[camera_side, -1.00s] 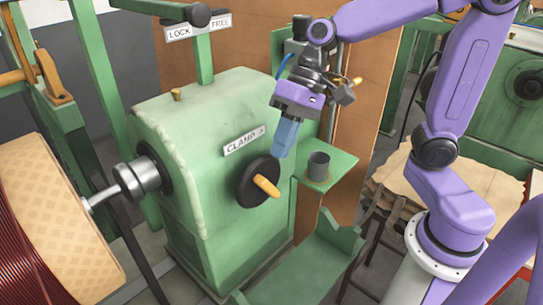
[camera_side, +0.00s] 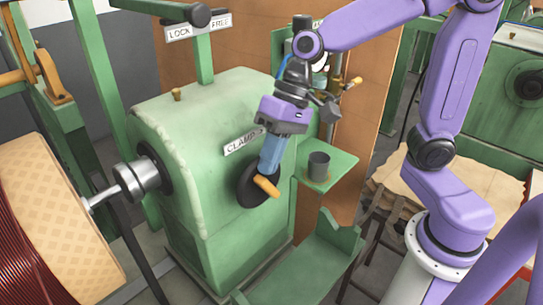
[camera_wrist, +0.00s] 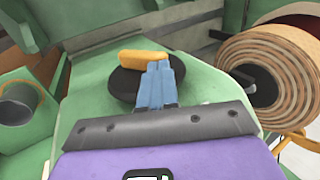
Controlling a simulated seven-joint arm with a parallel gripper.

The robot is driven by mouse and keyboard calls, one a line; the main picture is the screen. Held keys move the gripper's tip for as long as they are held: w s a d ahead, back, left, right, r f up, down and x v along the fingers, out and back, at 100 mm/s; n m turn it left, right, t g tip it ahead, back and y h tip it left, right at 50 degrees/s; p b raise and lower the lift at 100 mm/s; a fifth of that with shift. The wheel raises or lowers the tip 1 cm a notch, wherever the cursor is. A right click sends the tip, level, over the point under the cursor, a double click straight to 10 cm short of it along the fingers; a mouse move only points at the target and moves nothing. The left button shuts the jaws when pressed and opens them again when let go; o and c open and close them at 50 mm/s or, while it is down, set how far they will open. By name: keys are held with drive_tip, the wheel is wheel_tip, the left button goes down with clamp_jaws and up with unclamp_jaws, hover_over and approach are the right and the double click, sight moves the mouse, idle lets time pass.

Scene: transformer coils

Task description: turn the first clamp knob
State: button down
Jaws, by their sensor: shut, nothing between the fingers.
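The clamp knob is a black disc (camera_side: 246,190) with an orange handle (camera_side: 266,186), on the green machine face below a "CLAMP" label (camera_side: 243,142). My gripper (camera_side: 266,170) is shut, its blue fingers together and empty. In the side view the fingertips are right by the handle and cover part of the disc. In the wrist view my gripper (camera_wrist: 156,66) reaches over the black disc (camera_wrist: 122,84), and its tips are at the right part of the orange handle (camera_wrist: 143,56). I cannot tell whether they touch the handle.
A grey cup (camera_side: 318,166) stands on a green shelf (camera_side: 337,172) right of the knob. A lever with a "LOCK / FREE" sign (camera_side: 197,27) is above the machine. A large coil (camera_side: 60,215) is at the left. A green trough (camera_side: 310,262) lies below.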

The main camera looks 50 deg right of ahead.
drive_tip(key=shift+a+h, duration=0.75)
drive_tip(key=shift+h, duration=0.55)
